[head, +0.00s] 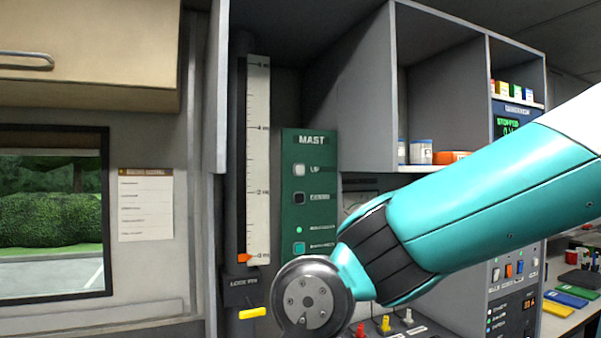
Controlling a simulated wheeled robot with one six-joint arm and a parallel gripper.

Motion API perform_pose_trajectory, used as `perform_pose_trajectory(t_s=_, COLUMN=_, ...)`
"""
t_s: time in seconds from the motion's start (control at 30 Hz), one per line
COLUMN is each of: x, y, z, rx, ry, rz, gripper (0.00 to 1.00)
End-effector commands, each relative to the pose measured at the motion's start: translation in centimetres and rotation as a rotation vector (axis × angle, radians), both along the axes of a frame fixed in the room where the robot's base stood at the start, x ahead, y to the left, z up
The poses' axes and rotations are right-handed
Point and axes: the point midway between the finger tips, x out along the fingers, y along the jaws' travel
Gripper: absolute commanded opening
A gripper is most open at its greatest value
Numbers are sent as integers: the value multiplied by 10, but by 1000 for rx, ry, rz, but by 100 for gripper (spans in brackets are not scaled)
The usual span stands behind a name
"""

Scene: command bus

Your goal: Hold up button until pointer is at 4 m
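The green MAST panel (310,215) is upright at the middle of the head view. The orange pointer (243,258) is at the bottom, by the 0 m mark. My arm comes in from the right and its round wrist joint is below the panel. My gripper is not visible, and nothing visible touches the up button.
A yellow handle (252,313) is below the scale. A grey shelf unit (396,90) projects at right, with jars (421,152). Red and yellow knobs (385,324) stand below my arm.

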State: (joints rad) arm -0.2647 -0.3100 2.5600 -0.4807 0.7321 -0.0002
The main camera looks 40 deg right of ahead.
Motion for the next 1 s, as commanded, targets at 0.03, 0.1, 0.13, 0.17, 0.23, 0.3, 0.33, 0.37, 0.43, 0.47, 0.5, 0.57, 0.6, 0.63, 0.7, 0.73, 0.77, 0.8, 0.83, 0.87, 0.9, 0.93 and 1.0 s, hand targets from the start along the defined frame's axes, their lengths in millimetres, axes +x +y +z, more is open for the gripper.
perform_pose_trajectory(t_s=0.03, x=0, y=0, z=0, rx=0, ry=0, rz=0, gripper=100)
perform_pose_trajectory(t_s=0.1, x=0, y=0, z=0, rx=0, ry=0, rz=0, gripper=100)
perform_pose_trajectory(t_s=0.13, x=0, y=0, z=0, rx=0, ry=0, rz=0, gripper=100)
perform_pose_trajectory(t_s=0.17, x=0, y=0, z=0, rx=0, ry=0, rz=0, gripper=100)
perform_pose_trajectory(t_s=0.23, x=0, y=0, z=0, rx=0, ry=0, rz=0, gripper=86)
perform_pose_trajectory(t_s=0.3, x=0, y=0, z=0, rx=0, ry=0, rz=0, gripper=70)
perform_pose_trajectory(t_s=0.33, x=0, y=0, z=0, rx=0, ry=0, rz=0, gripper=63)
perform_pose_trajectory(t_s=0.37, x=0, y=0, z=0, rx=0, ry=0, rz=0, gripper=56)
perform_pose_trajectory(t_s=0.43, x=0, y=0, z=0, rx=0, ry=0, rz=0, gripper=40)
perform_pose_trajectory(t_s=0.47, x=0, y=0, z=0, rx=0, ry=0, rz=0, gripper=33)
perform_pose_trajectory(t_s=0.5, x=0, y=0, z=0, rx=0, ry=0, rz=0, gripper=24)
perform_pose_trajectory(t_s=0.57, x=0, y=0, z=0, rx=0, ry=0, rz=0, gripper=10)
perform_pose_trajectory(t_s=0.6, x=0, y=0, z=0, rx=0, ry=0, rz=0, gripper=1)
perform_pose_trajectory(t_s=0.63, x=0, y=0, z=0, rx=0, ry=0, rz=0, gripper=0)
perform_pose_trajectory(t_s=0.7, x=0, y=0, z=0, rx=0, ry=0, rz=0, gripper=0)
perform_pose_trajectory(t_s=0.73, x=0, y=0, z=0, rx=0, ry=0, rz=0, gripper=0)
perform_pose_trajectory(t_s=0.77, x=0, y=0, z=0, rx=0, ry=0, rz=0, gripper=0)
perform_pose_trajectory(t_s=0.8, x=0, y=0, z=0, rx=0, ry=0, rz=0, gripper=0)
perform_pose_trajectory(t_s=0.83, x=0, y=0, z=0, rx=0, ry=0, rz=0, gripper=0)
perform_pose_trajectory(t_s=0.87, x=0, y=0, z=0, rx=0, ry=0, rz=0, gripper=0)
perform_pose_trajectory(t_s=0.9, x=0, y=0, z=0, rx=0, ry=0, rz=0, gripper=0)
perform_pose_trajectory(t_s=0.93, x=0, y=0, z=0, rx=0, ry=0, rz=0, gripper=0)
perform_pose_trajectory(t_s=1.0, x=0, y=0, z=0, rx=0, ry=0, rz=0, gripper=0)
